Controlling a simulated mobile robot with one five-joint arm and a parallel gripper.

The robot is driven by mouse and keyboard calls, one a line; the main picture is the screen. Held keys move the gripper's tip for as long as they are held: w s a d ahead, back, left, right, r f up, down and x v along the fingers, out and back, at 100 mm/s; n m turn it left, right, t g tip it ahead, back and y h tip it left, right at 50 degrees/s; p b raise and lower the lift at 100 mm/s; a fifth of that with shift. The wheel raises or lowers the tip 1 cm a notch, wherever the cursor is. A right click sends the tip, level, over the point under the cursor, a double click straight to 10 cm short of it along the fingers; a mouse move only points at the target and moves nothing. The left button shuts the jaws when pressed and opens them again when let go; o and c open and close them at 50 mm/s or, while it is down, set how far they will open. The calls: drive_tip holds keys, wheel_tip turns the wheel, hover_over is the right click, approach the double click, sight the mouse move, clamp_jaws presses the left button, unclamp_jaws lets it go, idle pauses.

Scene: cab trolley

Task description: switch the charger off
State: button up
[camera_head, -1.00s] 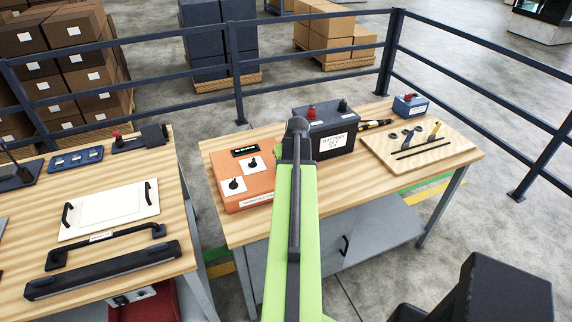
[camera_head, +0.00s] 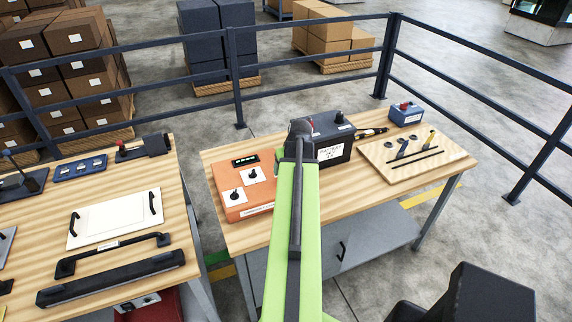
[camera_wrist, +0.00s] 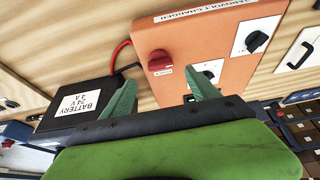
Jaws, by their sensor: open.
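The charger is an orange box (camera_head: 236,208) on the right-hand bench in the head view, with a dark display and two black knobs on white plates. My green arm hides its right side. In the wrist view the charger (camera_wrist: 185,30) appears upside down. A red knob (camera_wrist: 159,62) stands on its face, with a black knob (camera_wrist: 256,41) to the right and another partly hidden behind a finger. My gripper (camera_wrist: 162,92) is open and empty. Its two green fingers point toward the charger, with the red knob just beyond and between their tips; contact does not show.
A black battery (camera_head: 333,151) stands right of the charger; a red cable (camera_wrist: 121,55) shows in the wrist view. A wooden board (camera_head: 408,168) with small parts and a blue box (camera_head: 406,113) are farther right. Another bench (camera_head: 110,262) stands left. A dark railing (camera_head: 300,70) runs behind.

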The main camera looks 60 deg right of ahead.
drive_tip(key=p+v, duration=0.7)
drive_tip(key=v, duration=0.3)
